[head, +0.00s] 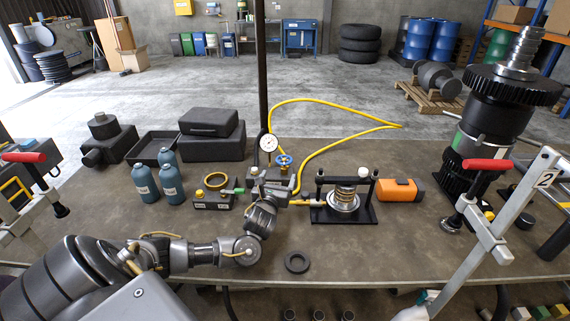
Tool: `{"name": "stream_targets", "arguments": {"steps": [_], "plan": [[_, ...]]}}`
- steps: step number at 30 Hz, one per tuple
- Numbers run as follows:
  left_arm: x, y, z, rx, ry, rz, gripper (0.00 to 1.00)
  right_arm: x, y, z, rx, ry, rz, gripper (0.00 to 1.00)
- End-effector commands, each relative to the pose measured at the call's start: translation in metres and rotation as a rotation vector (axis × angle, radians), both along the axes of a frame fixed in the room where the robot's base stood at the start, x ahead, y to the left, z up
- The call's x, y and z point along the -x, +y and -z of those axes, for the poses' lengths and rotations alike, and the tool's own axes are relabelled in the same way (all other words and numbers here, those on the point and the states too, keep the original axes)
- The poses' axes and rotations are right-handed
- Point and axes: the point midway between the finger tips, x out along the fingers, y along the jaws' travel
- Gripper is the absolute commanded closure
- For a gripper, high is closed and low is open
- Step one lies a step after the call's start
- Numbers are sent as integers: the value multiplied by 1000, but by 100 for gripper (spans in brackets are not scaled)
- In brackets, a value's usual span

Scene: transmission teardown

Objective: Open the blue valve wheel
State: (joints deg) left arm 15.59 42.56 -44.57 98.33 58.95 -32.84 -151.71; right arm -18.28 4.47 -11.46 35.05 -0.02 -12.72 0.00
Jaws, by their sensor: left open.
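The blue valve wheel (283,161) sits on top of a small dark valve block near the middle of the workbench. A round white pressure gauge (268,143) stands just left of it. My left arm reaches in from the lower left, and my left gripper (270,190) is open just in front of and below the wheel, close to the valve block. The wheel is not between its fingers. Whether the fingers touch the block is too small to tell. My right gripper is not in view.
A yellow hose (340,101) loops behind the valve. Blue-grey bottles (171,184) stand left. A black ring (297,262) lies in front, with bare bench around it.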

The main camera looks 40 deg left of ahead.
Motion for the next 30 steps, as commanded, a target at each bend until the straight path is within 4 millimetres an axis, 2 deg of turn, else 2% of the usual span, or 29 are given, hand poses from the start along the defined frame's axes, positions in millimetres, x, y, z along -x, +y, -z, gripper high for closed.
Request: {"name": "stream_targets", "arguments": {"steps": [1, 9, 14, 21, 30], "plan": [[-5, 4, 6, -3, -4, -2, 20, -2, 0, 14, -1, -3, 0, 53], [-41, 24, 7, -3, -5, -6, 20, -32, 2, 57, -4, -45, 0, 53], [-64, 34, 5, -2, -4, -5, 20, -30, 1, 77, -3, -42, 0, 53], [-84, 43, 2, 0, -2, -4, 20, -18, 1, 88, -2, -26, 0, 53], [-86, 45, 0, 0, 0, -3, 20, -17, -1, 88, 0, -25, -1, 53]]}}
